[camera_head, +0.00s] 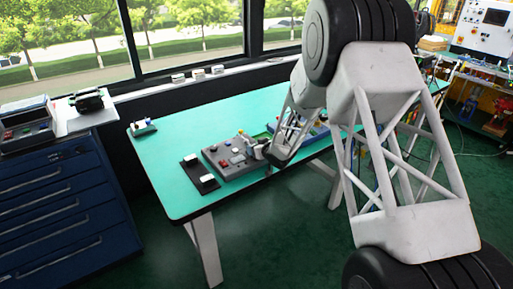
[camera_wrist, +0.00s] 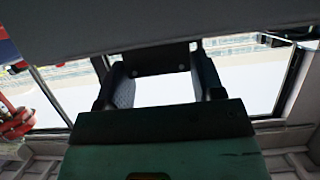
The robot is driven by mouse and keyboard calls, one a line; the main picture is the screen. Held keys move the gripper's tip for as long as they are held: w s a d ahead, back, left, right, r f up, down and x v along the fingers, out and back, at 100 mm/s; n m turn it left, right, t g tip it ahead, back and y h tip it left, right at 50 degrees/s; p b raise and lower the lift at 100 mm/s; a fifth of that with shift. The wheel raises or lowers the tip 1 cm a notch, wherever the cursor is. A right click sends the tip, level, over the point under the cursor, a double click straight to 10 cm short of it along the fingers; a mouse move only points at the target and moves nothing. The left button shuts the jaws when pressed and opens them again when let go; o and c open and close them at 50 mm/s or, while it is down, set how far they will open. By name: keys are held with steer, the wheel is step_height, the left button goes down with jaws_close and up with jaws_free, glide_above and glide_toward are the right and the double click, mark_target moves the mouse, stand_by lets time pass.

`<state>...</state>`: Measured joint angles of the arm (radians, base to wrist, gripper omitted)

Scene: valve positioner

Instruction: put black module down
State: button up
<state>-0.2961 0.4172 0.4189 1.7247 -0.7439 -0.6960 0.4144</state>
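In the head view my gripper (camera_head: 268,154) is low over the teal table, at the right edge of a grey panel (camera_head: 224,163). It is small and dark there, and its fingertips are not clear. A black strip (camera_head: 201,180) with white blocks on it lies left of the panel; I cannot tell whether it is the black module. In the wrist view a black part (camera_wrist: 156,61) with two light dots spans the space between the gripper's two side pieces. I cannot tell whether it is a held module or part of the gripper.
The teal table (camera_head: 172,143) has free room at its left and front. A blue drawer cabinet (camera_head: 60,205) stands at the left. Windows and a sill are behind the table.

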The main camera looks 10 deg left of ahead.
steer(key=o, duration=0.4)
steer(key=shift+v, duration=3.9)
steer(key=shift+r, duration=0.1)
steer(key=shift+d+r, duration=0.1)
